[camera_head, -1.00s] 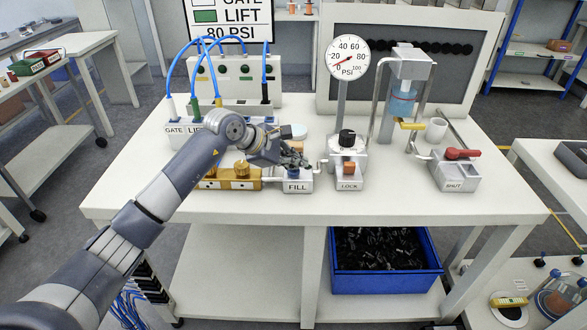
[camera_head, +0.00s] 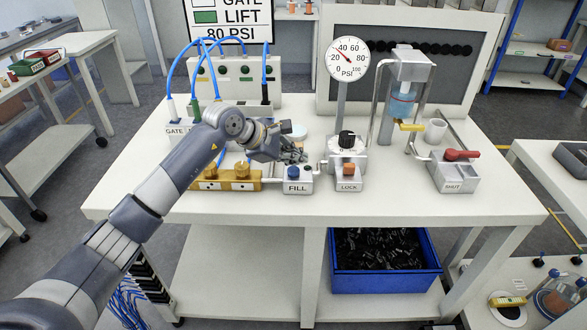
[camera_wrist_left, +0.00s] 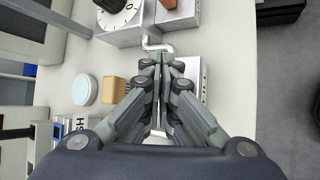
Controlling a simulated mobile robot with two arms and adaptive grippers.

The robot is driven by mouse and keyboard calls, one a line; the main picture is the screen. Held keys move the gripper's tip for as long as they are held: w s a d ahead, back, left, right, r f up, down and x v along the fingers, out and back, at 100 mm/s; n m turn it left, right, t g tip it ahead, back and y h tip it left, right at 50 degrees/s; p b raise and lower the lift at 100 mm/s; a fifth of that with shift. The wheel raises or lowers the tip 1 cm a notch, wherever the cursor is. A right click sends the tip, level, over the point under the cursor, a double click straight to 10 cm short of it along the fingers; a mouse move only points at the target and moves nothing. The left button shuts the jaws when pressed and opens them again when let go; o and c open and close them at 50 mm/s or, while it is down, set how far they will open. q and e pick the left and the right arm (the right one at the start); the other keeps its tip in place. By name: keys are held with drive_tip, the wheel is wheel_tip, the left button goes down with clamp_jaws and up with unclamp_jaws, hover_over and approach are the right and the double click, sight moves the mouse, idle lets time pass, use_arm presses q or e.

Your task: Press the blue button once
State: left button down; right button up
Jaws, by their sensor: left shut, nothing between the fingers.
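The blue button (camera_head: 294,172) is on top of the grey FILL box (camera_head: 298,187) near the table's front edge, and it shows in the head view. My left gripper (camera_head: 302,157) is shut and empty, with its fingertips just above and behind the button in the head view, apart from it. In the wrist view the shut left gripper (camera_wrist_left: 162,62) is beside the FILL box (camera_wrist_left: 196,72), whose button is hidden behind the fingers. The gauge (camera_head: 348,58) above the table has its needle pointing to the upper left. My right gripper is not in view.
The LOCK box (camera_head: 348,184) with an orange button stands right of the FILL box. A black knob (camera_head: 347,138) is behind it. A brass block (camera_head: 225,184) lies to the left. The SHUT valve box (camera_head: 455,178) with a red handle is farther right.

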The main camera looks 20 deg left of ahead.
sight(295, 171)
use_arm(q)
drive_tip(key=shift+r+p, duration=1.3)
drive_tip(key=shift+r, duration=1.25)
